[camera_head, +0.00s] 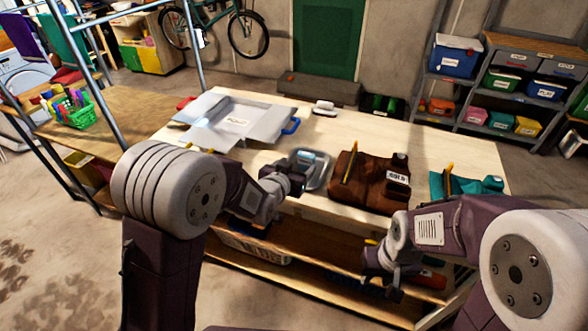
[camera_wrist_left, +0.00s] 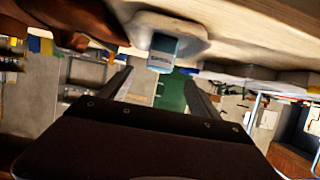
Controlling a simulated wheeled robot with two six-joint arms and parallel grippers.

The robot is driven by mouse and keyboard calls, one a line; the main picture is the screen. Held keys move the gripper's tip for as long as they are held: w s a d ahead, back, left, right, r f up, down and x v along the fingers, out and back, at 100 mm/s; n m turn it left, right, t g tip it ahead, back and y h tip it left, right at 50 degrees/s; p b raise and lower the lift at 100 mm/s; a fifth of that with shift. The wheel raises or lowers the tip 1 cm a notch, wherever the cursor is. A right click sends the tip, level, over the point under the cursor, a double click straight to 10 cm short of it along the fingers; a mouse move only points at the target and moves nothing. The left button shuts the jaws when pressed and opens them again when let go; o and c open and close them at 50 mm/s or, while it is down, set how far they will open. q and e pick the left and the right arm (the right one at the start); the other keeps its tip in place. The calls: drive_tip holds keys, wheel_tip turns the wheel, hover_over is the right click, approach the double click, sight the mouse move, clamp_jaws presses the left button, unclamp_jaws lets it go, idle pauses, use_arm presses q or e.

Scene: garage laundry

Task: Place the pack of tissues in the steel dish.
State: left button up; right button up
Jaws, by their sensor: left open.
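The steel dish (camera_head: 322,178) is a shallow grey tray near the middle of the workbench. The pack of tissues (camera_head: 308,156) is small, light blue and white, and appears to rest in the dish. In the left wrist view, which is upside down, the pack (camera_wrist_left: 162,52) stands out past the rim of the pale dish (camera_wrist_left: 180,30). My left gripper (camera_head: 292,180) is at the dish's near left side, open, its fingers (camera_wrist_left: 158,76) apart and pointing toward the pack. Whether they touch it is unclear. My right gripper (camera_head: 384,280) hangs low before the bench front; its fingers are unclear.
A brown tool bag (camera_head: 362,188) stands just right of the dish and a teal one (camera_head: 468,186) farther right. A large grey open box (camera_head: 225,125) lies behind left. A white item (camera_head: 324,107) lies at the back. The bench's back right (camera_head: 440,148) is clear.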

use_arm(q)
drive_tip(key=shift+v, duration=0.95)
drive_tip(key=s+a+f+n+g+y, duration=0.1)
drive_tip(key=s+a+f+g, duration=0.2)
drive_tip(key=s, duration=0.5)
drive_tip(key=s+a+f+n+g+y, duration=0.1)
drive_tip(key=s+a+f+g, duration=0.3)
drive_tip(key=s, duration=0.4)
drive_tip(key=s+a+f+n+g+y, duration=0.1)
drive_tip(key=s+a+f+g+y, duration=0.1)
drive_tip(key=s+a, duration=0.5)
drive_tip(key=s+f+g, duration=0.1)
drive_tip(key=g, duration=0.1)
drive_tip(key=shift+s+a+f+n+g, duration=0.25)
drive_tip(key=shift+a+f+n+g, duration=0.05)
drive_tip(key=shift+f+n+g, duration=0.1)
